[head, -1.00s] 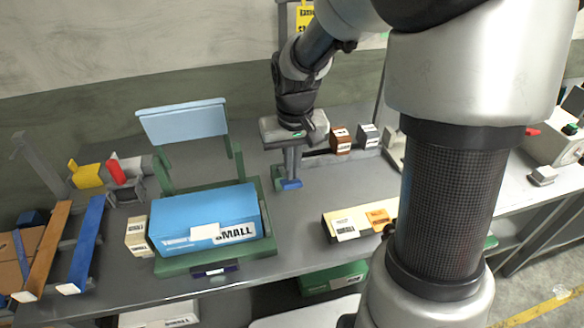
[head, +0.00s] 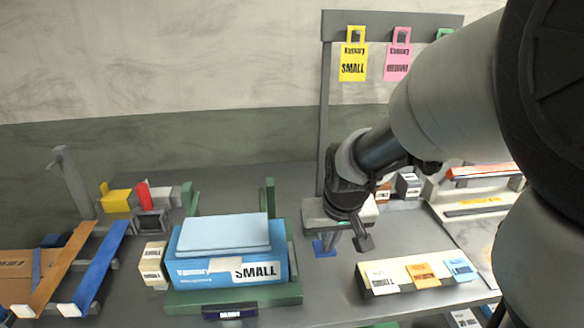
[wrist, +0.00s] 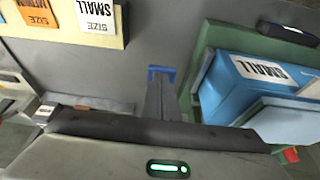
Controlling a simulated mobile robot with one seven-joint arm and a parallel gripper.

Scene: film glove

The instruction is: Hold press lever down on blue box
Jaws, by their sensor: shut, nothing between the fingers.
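The blue box (head: 228,272), with a SMALL label, sits in a green press frame (head: 236,299). A light-blue panel (head: 222,234) lies flat on the box top. Two green uprights (head: 269,195) stand behind the box. I cannot tell whether the panel or the uprights form the press lever. My gripper (head: 324,248) is shut and empty, to the right of the box and apart from it, pointing down over the table. In the wrist view, the narrow fingers (wrist: 161,73) end in blue tips; the box (wrist: 245,80) and panel (wrist: 285,122) are at the right.
A small cream box (head: 152,264) stands just left of the blue box. A size-card holder (head: 375,281) lies right of my gripper. Orange and blue rails (head: 100,268) are at the left. Colored tags (head: 354,62) hang behind. Grey table is clear between the gripper and card holder.

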